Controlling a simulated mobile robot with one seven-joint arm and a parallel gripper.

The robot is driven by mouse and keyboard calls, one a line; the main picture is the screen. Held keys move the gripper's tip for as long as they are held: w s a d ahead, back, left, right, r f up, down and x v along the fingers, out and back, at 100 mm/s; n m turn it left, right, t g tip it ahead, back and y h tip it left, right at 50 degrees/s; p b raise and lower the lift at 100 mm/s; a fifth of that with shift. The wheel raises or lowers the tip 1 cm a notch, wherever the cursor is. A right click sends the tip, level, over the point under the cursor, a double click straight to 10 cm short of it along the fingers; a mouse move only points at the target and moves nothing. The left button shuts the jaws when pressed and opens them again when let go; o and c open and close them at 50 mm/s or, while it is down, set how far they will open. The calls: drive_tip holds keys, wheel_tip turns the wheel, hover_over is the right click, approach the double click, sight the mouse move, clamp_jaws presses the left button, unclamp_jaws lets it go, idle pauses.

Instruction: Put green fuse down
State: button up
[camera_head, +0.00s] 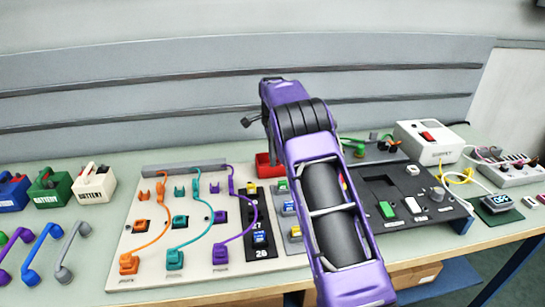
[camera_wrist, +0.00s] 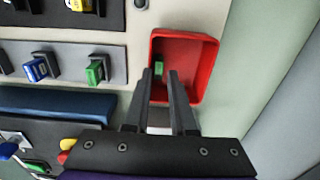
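A red tray (camera_wrist: 210,60) is in the wrist view, ahead of my gripper. My gripper (camera_wrist: 160,72) has its two dark fingers apart, pointing into the tray area. A small green fuse (camera_wrist: 158,68) shows between the fingertips, close to the left one, with a gap to the right one. It appears to lie in the tray; exact contact is unclear. In the head view the red tray (camera_head: 264,170) is partly hidden behind my purple arm, and my gripper is hidden there.
Another green fuse (camera_wrist: 95,72) and a blue one (camera_wrist: 40,68) sit on a grey strip left of the tray. In the head view a white board (camera_head: 150,205) with coloured cables stands left, and a dark panel (camera_head: 400,185) right. A grey wall rises behind.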

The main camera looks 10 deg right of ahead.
drive_tip(key=shift+s+f, duration=0.35)
drive_tip(key=shift+f, duration=0.2)
wheel_tip(320, 180, up, 14)
drive_tip(key=p, duration=0.2)
drive_tip(key=shift+w, duration=0.2)
drive_tip(key=shift+f, duration=0.1)
